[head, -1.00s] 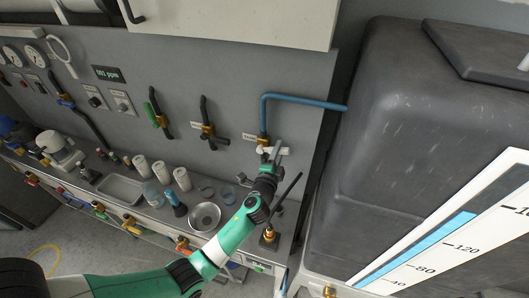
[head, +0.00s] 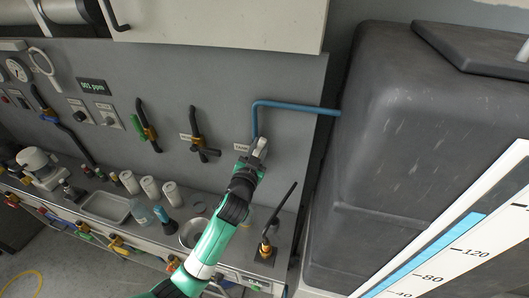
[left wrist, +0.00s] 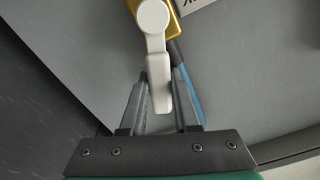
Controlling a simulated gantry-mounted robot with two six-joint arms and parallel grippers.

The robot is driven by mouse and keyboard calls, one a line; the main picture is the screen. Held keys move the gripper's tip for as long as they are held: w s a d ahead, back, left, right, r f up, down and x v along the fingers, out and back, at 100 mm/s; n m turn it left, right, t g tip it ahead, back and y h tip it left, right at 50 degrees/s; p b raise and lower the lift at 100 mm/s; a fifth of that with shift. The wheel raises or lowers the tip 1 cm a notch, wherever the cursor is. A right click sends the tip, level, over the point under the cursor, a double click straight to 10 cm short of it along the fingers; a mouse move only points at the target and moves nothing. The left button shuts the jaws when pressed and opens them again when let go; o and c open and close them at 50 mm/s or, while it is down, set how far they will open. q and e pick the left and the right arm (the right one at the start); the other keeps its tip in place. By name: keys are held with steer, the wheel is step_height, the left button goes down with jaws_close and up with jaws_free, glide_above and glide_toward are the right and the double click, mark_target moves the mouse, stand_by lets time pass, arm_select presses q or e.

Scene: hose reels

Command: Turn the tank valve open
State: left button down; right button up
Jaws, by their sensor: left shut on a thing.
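The tank valve is a gold body (left wrist: 180,18) with a white lever (left wrist: 157,60), clear in the left wrist view. A round white hub sits at the lever's top and its arm runs down between my fingers. My left gripper (left wrist: 160,88) is shut on this lever arm. In the head view, my left gripper (head: 259,147) is at the wall just below the blue pipe (head: 295,106), and it hides most of the valve. The pipe runs right to the large dark tank (head: 415,150). My right gripper is in neither view.
Other wall valves stand to the left, one with a green handle (head: 146,132) and one with a dark handle (head: 194,125). Below are a metal bowl (head: 194,234), white cylinders (head: 150,187) and an upright black lever (head: 281,210) on the bench.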

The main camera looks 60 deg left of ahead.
arm_select(q)
steer(key=shift+s+a+r+n+b, duration=0.15)
steer(key=shift+s+a+n+b, duration=0.25)
steer(key=shift+n, duration=0.65)
steer(key=shift+s+a+r+n+b, duration=0.15)
steer(key=shift+s+a+n, duration=0.35)
steer(key=shift+n, duration=0.55)
steer(key=shift+w+a, duration=0.1)
steer(key=c, duration=0.6)
jaws_free()
steer(key=shift+c, duration=0.2)
steer(key=v, duration=1.1)
steer(key=shift+s+d+p, duration=0.2)
steer(key=shift+s+p, duration=0.1)
steer(key=shift+p, duration=0.1)
